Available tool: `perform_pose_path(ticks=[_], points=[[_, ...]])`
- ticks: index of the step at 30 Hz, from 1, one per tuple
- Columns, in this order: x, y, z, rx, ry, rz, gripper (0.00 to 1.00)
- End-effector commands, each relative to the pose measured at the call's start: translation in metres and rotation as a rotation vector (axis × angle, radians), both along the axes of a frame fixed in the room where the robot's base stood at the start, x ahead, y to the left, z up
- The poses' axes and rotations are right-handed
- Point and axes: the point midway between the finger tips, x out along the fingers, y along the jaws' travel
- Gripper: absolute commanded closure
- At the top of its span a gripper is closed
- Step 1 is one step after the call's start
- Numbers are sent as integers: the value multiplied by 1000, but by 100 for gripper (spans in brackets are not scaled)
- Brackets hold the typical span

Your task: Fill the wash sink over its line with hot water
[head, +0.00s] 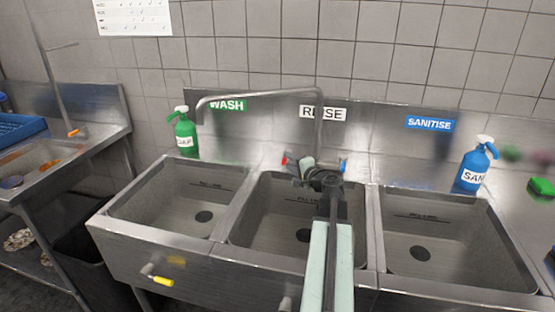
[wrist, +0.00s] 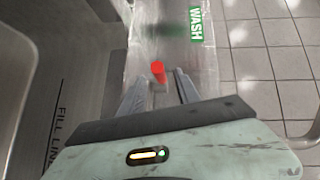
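The wash sink (head: 150,209) is the left basin under the green WASH sign (head: 227,105). Its dark drain and fill line show, and I see no water in it. The curved spout (head: 255,93) ends above the wash sink, with no stream visible. A red tap handle (head: 286,160) and a blue tap handle (head: 343,165) sit at the spout's base behind the middle basin. My gripper (head: 311,173) is in front of the taps. In the wrist view, its fingers (wrist: 161,80) are apart and the red handle (wrist: 158,70) shows between their tips; contact is unclear.
The empty rinse basin (head: 272,213) and sanitise basin (head: 400,230) stand to the right. A green soap bottle (head: 185,135) and a blue sanitiser bottle (head: 473,166) stand on the back ledge. A yellow-tipped lever (head: 160,280) sticks out below the wash sink's front.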

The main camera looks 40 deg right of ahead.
Motion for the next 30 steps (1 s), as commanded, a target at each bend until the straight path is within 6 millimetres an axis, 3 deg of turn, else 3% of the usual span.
perform_pose_path(ticks=[9, 18, 19, 23, 30], points=[[61, -10, -9, 0, 1, 10, 61], [70, -9, -10, 0, 2, 11, 61], [70, -9, -10, 0, 2, 11, 64], [70, -9, -10, 0, 2, 12, 100], [70, -8, -10, -1, 2, 12, 100]])
